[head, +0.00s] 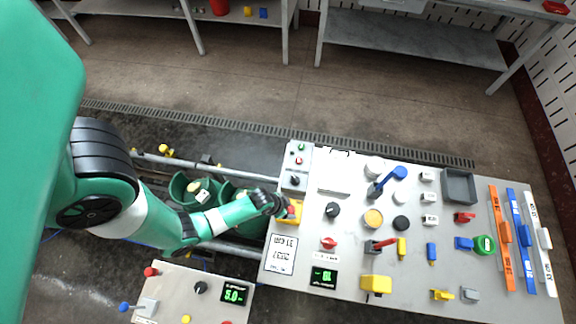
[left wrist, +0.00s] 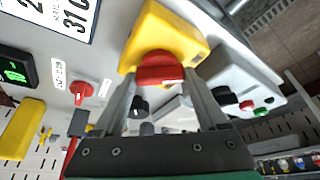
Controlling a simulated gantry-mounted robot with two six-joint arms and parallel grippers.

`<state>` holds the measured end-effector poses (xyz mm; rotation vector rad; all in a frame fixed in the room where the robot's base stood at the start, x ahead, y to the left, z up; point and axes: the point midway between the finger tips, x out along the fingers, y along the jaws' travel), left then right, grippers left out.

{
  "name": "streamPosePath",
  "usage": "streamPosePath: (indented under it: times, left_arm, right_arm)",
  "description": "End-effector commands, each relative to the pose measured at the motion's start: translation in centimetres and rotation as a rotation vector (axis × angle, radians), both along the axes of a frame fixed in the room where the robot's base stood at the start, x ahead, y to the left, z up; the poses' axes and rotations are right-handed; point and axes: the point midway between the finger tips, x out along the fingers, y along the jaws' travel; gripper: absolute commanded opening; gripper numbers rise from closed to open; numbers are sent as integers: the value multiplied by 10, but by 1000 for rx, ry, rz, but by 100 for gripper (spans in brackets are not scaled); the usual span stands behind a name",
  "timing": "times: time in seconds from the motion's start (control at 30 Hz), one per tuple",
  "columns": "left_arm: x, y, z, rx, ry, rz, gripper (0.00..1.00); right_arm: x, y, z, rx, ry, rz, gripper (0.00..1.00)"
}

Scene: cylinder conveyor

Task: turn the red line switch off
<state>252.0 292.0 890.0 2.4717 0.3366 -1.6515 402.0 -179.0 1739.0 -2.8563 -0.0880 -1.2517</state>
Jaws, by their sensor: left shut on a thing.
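A red switch knob (left wrist: 160,68) sits on a yellow box (left wrist: 168,32) on the pale panel. In the head view the yellow box (head: 295,217) is near the panel's left edge. My left gripper (left wrist: 160,80) has one finger on each side of the red knob and is shut on it. In the head view the gripper (head: 284,208) reaches the box from the left and partly hides the knob. My right gripper is not in view.
A grey button box (head: 296,168) stands just behind the yellow box. Another red knob (head: 329,243) and a green display (head: 323,278) are to the right. Several levers, blocks and coloured rails cover the panel. A smaller panel (head: 180,296) is at front left.

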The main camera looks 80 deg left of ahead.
Motion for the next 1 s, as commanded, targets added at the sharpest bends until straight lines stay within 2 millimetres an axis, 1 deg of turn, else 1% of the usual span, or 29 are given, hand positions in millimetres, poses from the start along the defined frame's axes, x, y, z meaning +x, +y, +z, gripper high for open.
streamPosePath:
  times: [0.43,0.8,1.0]
  left_arm:
    - [1,4,2,-2,-3,-389,19]
    - [1,5,4,-3,-1,-742,19]
    - [2,6,2,-2,1,-934,19]
  right_arm:
    - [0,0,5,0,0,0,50]
    - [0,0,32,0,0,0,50]
    - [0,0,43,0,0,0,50]
